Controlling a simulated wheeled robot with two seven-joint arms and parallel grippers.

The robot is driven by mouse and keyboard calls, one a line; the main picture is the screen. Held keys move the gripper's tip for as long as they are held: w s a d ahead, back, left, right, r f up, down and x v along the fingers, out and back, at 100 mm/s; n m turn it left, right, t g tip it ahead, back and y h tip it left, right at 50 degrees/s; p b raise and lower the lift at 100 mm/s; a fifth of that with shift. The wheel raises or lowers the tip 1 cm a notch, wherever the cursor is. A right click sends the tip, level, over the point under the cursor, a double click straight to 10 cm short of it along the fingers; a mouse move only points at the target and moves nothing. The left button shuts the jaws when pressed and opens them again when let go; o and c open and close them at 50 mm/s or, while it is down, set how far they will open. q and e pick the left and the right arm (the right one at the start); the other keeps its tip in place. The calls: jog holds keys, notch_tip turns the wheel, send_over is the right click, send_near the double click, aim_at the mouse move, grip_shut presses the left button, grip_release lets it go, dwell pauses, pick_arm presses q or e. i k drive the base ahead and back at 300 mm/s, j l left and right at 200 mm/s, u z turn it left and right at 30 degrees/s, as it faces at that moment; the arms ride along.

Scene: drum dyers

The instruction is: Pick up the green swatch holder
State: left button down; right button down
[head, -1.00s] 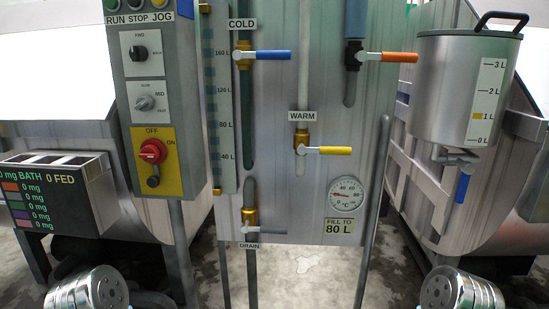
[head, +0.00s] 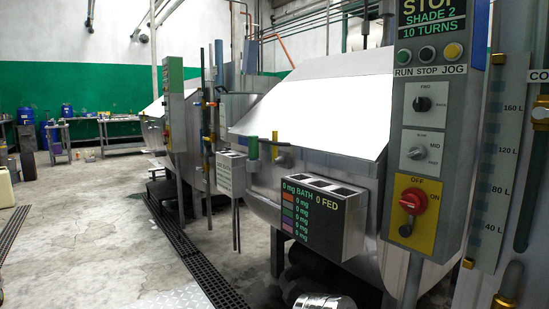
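A small upright green piece (head: 253,148) shows at the left end of the near drum machine, beside a yellow piece (head: 281,159). It may be the green swatch holder, but it is too small to tell for sure. Its lower part is not clear. Neither of my grippers is in view.
A feed box with coloured rows (head: 320,217) and a control panel (head: 428,150) stand at the right. A second drum machine (head: 178,135) stands farther back. A floor drain grate (head: 200,262) runs along the machines. The concrete floor (head: 85,225) at the left is mostly clear.

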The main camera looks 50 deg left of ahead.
aim_at(253, 145)
jog(key=u, duration=1.8)
jog(key=i+u, duration=0.1)
jog(key=u, duration=0.85)
jog(key=i+l+u, duration=0.1)
jog(key=u, duration=0.35)
jog(key=i+u, duration=0.1)
jog(key=u, duration=0.4)
jog(key=l+u, duration=0.15)
jog(key=u, duration=0.3)
jog(key=i+l+u, duration=0.1)
jog(key=u, duration=0.4)
jog(key=l+u, duration=0.4)
jog(key=l, duration=0.35)
jog(key=l+u, duration=0.45)
jog(key=l, duration=0.3)
jog(key=l+z, duration=0.1)
jog(key=l, duration=0.55)
jog(key=i+l+z, duration=0.15)
jog(key=l, duration=0.45)
jog(key=l+z, duration=0.1)
jog(key=z, duration=0.35)
jog(key=l+z, duration=0.15)
jog(key=z, duration=0.3)
jog(key=l+z, duration=0.1)
jog(key=z, duration=0.35)
jog(key=i+j, duration=0.05)
